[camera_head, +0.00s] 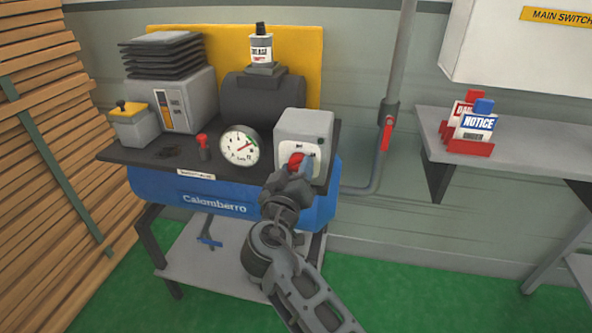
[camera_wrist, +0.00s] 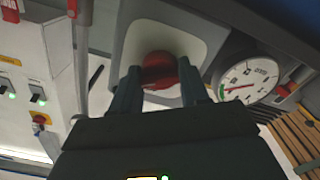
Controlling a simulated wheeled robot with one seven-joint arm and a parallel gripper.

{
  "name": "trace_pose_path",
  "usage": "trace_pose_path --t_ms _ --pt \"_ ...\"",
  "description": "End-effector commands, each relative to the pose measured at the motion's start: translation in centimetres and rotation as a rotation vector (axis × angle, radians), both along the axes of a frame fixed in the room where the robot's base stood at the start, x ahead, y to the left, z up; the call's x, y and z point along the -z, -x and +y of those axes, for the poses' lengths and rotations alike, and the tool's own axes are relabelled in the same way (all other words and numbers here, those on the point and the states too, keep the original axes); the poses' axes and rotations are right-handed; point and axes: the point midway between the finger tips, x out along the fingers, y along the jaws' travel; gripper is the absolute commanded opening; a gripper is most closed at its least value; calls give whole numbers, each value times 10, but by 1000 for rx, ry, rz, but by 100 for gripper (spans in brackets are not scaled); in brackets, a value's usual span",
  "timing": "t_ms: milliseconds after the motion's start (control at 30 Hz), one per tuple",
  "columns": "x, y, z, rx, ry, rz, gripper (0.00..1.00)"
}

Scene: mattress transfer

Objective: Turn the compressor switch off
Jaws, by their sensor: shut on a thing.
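The compressor (camera_head: 215,202) is a blue unit labelled "Calomberro" on a stand in the head view. Its switch box (camera_head: 317,130) is a light grey box at the right end, with a red knob (camera_head: 295,160) on its front. My gripper (camera_head: 298,168) is at the front of this box and partly hides the knob. In the wrist view the red knob (camera_wrist: 159,68) lies between the two fingers of my gripper (camera_wrist: 162,88), which is shut on it. The knob's marking and exact angle cannot be read.
A pressure gauge (camera_head: 239,146) and a small red-topped valve (camera_head: 203,146) sit left of the box. A grey pipe with a red handle (camera_head: 386,133) runs up the wall at right. Wooden slats (camera_head: 50,150) stand at left.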

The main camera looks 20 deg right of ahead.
Motion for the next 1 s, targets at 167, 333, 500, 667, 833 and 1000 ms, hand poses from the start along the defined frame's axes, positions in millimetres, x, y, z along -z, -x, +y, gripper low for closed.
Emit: trace_pose_path --t_ms 167,333,500,667,833,1000 --pt "0 0 0 -1 15 12 14" --pt "0 0 0 -1 67 49 14" --pt "0 0 0 -1 162 119 14" --pt "-1 0 0 -1 279 203 14" --pt "-1 1 0 -1 411 300 14" --pt "-2 1 0 -3 539 394 14"
